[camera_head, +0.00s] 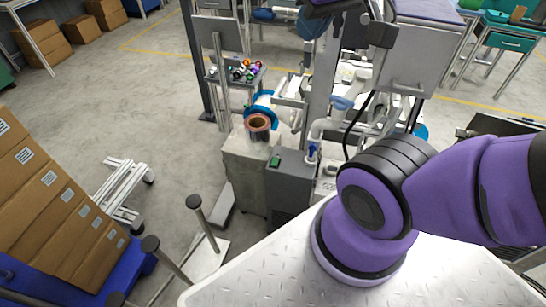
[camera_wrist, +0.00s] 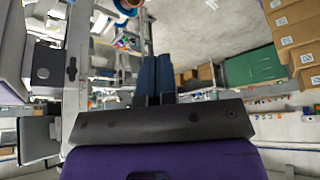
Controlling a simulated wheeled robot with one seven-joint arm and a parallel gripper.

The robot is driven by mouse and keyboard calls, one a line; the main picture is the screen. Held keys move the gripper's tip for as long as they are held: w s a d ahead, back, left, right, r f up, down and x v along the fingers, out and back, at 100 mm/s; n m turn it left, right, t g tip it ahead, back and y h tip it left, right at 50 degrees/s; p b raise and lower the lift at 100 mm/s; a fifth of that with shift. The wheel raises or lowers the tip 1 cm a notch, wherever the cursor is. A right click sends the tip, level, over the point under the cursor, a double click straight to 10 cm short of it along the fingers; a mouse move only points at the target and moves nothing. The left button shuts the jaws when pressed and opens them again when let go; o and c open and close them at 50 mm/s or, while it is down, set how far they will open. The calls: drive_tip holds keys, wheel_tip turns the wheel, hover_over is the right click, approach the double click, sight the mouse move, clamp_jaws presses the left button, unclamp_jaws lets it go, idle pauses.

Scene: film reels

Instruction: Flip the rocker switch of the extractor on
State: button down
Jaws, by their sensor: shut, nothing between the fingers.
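A dark grey box (camera_head: 291,182) stands left of my purple arm in the head view, beside a lighter concrete-like block (camera_head: 246,168). A small green piece (camera_head: 275,161) on the box's top looks like a rocker switch; its position is too small to tell. I cannot tell for sure that this box is the extractor. My gripper shows in the wrist view with its two dark blue fingers (camera_wrist: 156,75) together and empty. They are apart from any switch in that view. The gripper is not visible in the head view.
A grey post (camera_head: 320,85) and white pipes rise behind the box. Stacked cartons (camera_head: 50,200) on a blue base stand at the left. Open floor (camera_head: 165,120) lies between.

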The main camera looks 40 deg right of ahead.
drive_tip(key=shift+w, duration=0.1)
drive_tip(key=w+f+m+y, duration=0.1)
drive_tip(key=w+f+m, duration=0.25)
drive_tip(key=w, duration=0.35)
drive_tip(key=w+f+m, duration=0.3)
drive_tip(key=w+m, duration=0.1)
drive_tip(key=w, duration=0.3)
drive_tip(key=m+g+h, duration=0.3)
drive_tip(key=m+g, duration=0.1)
drive_tip(key=m, duration=1.7)
hover_over(276, 159)
drive_tip(key=s+a, duration=0.2)
drive_tip(key=s+a+f+x, duration=0.1)
drive_tip(key=a+x, duration=0.1)
drive_tip(key=x, duration=1.2)
drive_tip(key=s+a+x, duration=0.2)
drive_tip(key=a+x, duration=0.1)
drive_tip(key=x, duration=1)
drive_tip(key=s+a+f+x, duration=0.1)
drive_tip(key=a+x, duration=0.1)
drive_tip(key=x, duration=1.2)
drive_tip(key=shift+s+a+r, duration=0.1)
drive_tip(key=shift+a+r, duration=0.1)
drive_tip(key=shift+r, duration=0.2)
drive_tip(key=x, duration=1.4)
drive_tip(key=shift+a, duration=0.25)
